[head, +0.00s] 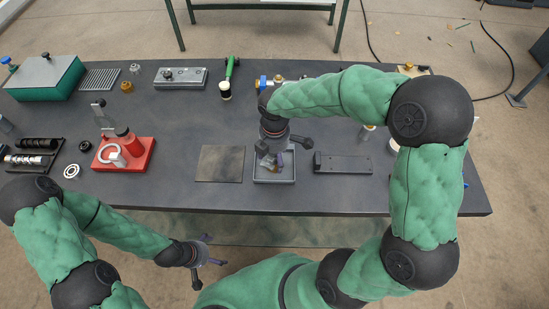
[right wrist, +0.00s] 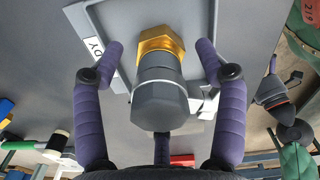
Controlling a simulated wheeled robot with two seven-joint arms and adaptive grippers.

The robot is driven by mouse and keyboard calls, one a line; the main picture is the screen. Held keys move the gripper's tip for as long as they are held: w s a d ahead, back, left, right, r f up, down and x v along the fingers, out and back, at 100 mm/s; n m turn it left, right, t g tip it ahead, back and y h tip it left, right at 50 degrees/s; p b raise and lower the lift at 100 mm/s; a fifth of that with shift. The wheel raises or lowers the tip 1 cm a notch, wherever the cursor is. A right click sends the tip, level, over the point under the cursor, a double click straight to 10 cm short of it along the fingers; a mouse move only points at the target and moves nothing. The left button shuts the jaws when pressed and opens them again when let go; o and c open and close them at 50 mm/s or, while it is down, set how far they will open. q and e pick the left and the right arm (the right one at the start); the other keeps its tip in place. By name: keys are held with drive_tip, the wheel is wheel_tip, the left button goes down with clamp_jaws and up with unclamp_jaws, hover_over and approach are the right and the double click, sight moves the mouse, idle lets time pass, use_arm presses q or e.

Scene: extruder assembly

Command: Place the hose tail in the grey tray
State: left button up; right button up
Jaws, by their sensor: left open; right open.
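The grey tray (head: 274,180) sits near the table's front edge, under my right gripper (head: 280,152). The right wrist view shows the tray (right wrist: 192,20) with a white label on its rim. In that view a fitting with a brass hex and a grey hex body, seemingly the hose tail (right wrist: 160,80), lies between the two spread fingers of my right gripper (right wrist: 161,48). Gaps show between the fingers and the fitting. Whether it touches the tray floor is hard to tell. My left gripper (head: 207,252) is open and empty, in front of the table.
A dark square mat (head: 220,163) lies left of the tray and a dark grey block (head: 342,163) right of it. A red fixture (head: 124,154) stands further left. A green-handled hammer (head: 228,80) lies behind. The table between mat and red fixture is clear.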

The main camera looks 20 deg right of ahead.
wheel_tip(320, 180, up, 9)
drive_tip(key=shift+r+p, duration=0.2)
drive_tip(key=shift+p, duration=1.05)
